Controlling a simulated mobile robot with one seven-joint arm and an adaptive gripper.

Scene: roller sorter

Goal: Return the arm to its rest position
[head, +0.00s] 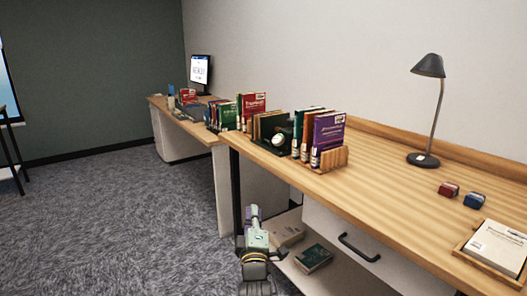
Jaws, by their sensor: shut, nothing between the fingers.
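My gripper (256,286) is at the bottom edge of the head view, left of the desk's front. It is dark, hangs below the pale wrist part of my arm, and its fingertips are partly cut off by the picture edge. It is shut and holds nothing. The arm part above it is folded low, below the height of the desk top, over the carpet and close to the open shelf under the desk.
The wooden desk (390,190) runs along the right, with a book rack (333,158), a lamp (424,160), two small stamps (449,189) and a tray with a book (497,246). Books lie on the low shelf (314,257).

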